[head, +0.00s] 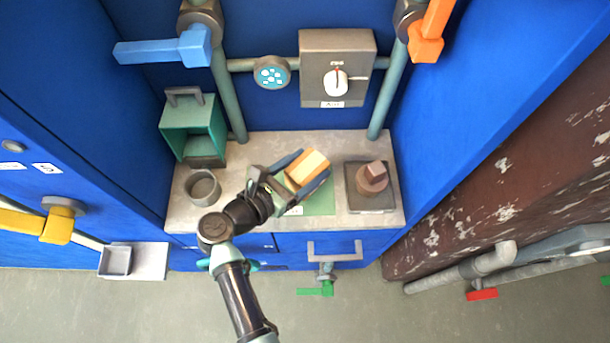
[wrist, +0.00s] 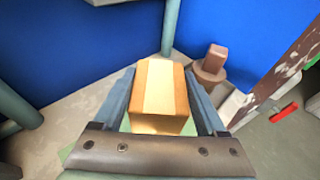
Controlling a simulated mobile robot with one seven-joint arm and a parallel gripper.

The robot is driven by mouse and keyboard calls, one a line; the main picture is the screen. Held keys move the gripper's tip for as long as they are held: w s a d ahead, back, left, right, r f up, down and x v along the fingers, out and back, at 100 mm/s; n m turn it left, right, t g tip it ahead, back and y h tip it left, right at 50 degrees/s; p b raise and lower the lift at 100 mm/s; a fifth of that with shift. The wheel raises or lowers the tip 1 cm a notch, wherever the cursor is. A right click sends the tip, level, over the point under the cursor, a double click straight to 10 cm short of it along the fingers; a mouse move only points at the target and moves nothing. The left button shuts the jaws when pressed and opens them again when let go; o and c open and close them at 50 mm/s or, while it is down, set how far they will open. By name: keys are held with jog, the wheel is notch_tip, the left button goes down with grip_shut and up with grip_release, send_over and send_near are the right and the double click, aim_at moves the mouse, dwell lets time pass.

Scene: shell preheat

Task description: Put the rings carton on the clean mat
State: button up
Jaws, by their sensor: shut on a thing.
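The rings carton (head: 307,168) is an orange-tan box with a pale stripe. My gripper (head: 304,172) is shut on it, with a dark blue-grey finger along each side. In the wrist view the carton (wrist: 160,92) sits between the two fingers of my gripper (wrist: 161,98). A green mat (head: 322,203) lies on the counter beneath the gripper and carton, and they hide much of it. I take it to be the clean mat. I cannot tell whether the carton touches the mat or is held above it.
A brown block-topped object (head: 372,178) stands on a dark square tray (head: 384,203) to the right. A grey cup (head: 203,188) and a teal open box (head: 192,128) are on the left. The grey counter (head: 260,150) has bare room behind the carton. A dial box (head: 337,68) hangs behind.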

jog(key=shift+f+b, duration=0.4)
jog(key=shift+f, duration=1.55)
jog(key=shift+f, duration=0.25)
jog(key=o, duration=1.3)
jog(key=shift+r, duration=0.1)
jog(key=shift+r, duration=0.2)
jog(key=v, duration=1.2)
